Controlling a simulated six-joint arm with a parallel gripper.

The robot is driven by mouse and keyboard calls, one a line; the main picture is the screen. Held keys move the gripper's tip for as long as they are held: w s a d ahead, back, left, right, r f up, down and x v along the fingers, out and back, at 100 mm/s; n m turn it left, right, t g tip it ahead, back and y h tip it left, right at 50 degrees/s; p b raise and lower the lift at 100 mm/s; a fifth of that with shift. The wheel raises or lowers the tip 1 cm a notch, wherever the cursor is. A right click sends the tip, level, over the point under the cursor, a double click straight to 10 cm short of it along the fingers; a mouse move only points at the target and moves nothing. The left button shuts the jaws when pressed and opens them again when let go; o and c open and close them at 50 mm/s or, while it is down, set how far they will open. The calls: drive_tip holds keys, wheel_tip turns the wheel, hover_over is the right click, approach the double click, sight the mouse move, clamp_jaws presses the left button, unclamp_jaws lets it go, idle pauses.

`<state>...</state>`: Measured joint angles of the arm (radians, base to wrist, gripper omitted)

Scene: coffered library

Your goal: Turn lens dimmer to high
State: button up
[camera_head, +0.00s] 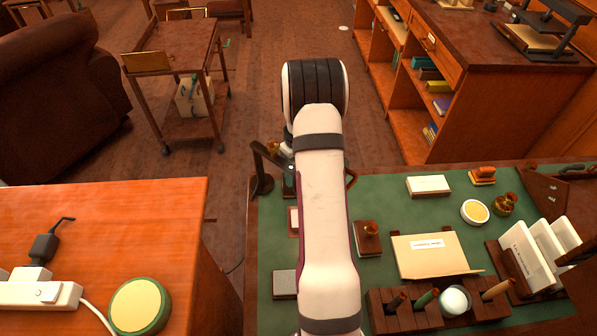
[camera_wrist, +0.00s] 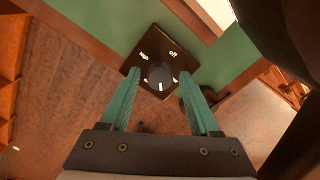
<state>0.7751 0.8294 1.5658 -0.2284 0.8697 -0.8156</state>
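The dimmer is a dark square plate (camera_wrist: 137,86) with a round black knob (camera_wrist: 158,73) on it, at the edge of the green desk top. In the wrist view "high" is printed at the plate's upper left and "off" at its upper right. A white mark on the knob points down toward my gripper. My gripper (camera_wrist: 160,75) is open, with its two teal fingers apart and the knob between their tips in the picture. Gaps show on both sides of the knob, and depth is hard to judge. In the head view my arm hides the dimmer.
The green desk (camera_head: 395,190) holds a dark stand (camera_head: 262,172), a card stack (camera_head: 428,185), a folder (camera_head: 432,254) and a wooden rack (camera_head: 400,314). An orange-topped table (camera_head: 110,215) stands left. Open floor (camera_head: 250,90) lies beyond the desk.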

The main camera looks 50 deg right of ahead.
clamp_jaws()
drive_tip(key=m, duration=1.3)
idle(0.5)
drive_tip(key=shift+m, duration=0.3)
drive_tip(key=shift+o, duration=0.9)
unclamp_jaws()
